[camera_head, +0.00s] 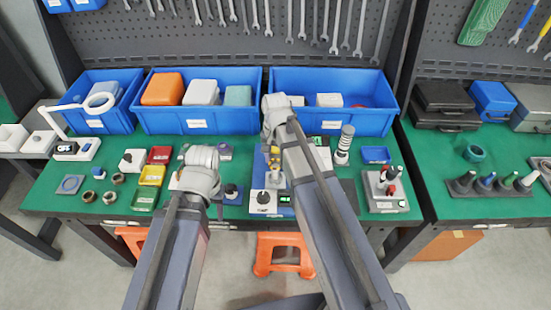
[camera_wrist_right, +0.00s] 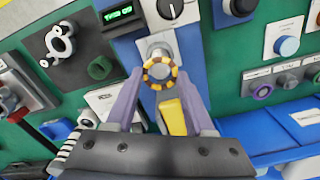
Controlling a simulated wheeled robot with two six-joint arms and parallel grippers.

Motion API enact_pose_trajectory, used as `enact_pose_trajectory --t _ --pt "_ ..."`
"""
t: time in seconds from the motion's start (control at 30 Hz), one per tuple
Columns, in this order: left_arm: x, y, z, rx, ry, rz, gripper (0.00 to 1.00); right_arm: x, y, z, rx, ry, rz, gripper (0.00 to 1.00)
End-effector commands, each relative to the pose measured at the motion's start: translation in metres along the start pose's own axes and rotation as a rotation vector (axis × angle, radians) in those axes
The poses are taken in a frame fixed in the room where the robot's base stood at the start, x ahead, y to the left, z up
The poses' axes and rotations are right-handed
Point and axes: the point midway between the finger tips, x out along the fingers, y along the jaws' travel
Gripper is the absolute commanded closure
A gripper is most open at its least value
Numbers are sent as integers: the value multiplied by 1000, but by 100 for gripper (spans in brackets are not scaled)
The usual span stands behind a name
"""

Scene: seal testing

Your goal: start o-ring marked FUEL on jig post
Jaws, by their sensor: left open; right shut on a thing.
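My right gripper (camera_wrist_right: 160,78) is shut on a small ring banded yellow and dark brown (camera_wrist_right: 160,83). The ring is at the tip of the metal jig post (camera_wrist_right: 159,46), which stands on a blue base (camera_wrist_right: 128,48). I cannot tell whether the ring is around the post or just in front of it. No FUEL marking is legible. A yellow piece (camera_wrist_right: 172,117) shows between the fingers. In the head view the right arm reaches over the jig (camera_head: 273,180), and its wrist partly hides the area. My left gripper (camera_head: 200,160) is open left of the jig; its fingertips are hard to see.
A unit with a green display (camera_wrist_right: 118,15) and a dark knob (camera_wrist_right: 170,8) adjoins the post. Blue bins (camera_head: 205,118) line the back. Small colored trays (camera_head: 152,175) and several rings lie at left. A grey fixture (camera_head: 388,190) stands at right.

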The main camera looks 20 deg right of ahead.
Motion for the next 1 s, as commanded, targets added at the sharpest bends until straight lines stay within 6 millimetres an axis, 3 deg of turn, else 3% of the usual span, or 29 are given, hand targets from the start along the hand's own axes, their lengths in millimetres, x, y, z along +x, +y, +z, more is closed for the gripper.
enact_pose_trajectory --t 1.0 --pt "12 1 -1 0 0 0 50 12 0 0 0 0 0 78"
